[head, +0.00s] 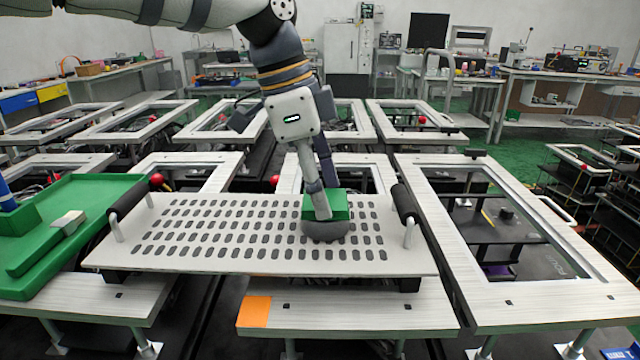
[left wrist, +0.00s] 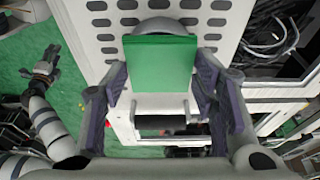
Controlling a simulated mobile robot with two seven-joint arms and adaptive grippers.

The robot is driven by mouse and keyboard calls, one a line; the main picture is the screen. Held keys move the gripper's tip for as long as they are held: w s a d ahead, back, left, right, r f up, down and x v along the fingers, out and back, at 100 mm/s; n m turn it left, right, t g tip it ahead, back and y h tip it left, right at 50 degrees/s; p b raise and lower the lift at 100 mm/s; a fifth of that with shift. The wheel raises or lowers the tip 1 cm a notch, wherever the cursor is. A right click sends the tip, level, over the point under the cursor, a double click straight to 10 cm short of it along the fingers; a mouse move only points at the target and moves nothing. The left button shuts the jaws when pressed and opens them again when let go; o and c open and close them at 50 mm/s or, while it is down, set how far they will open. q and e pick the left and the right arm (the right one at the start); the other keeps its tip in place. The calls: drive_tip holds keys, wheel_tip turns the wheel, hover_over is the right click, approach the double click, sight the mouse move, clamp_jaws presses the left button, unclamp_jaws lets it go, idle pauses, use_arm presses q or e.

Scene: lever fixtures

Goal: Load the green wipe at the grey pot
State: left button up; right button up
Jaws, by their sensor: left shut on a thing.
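The green wipe (head: 341,207) is a block-like green piece between the fingers of my left gripper (head: 318,197), which is shut on it. In the left wrist view the wipe (left wrist: 160,66) shows as a green square between the two fingers. The grey pot (head: 326,231) is a low, dark, rounded thing on the white perforated plate (head: 120,258), directly below the wipe. It shows partly behind the wipe in the left wrist view (left wrist: 160,27). I cannot tell whether wipe and pot touch. My right gripper (left wrist: 42,68) shows small at the left of the left wrist view; its jaws are unclear.
The plate has a black handle at its left (head: 128,198) and right (head: 404,204) ends. A green tray (head: 85,195) with a light block (head: 68,221) lies to the left. Open metal frames (head: 440,235) surround the plate. The plate's left part is clear.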

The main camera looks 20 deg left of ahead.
use_arm(q)
drive_tip(key=shift+f, duration=0.3)
idle(1.0)
drive_tip(key=shift+r, duration=3.55)
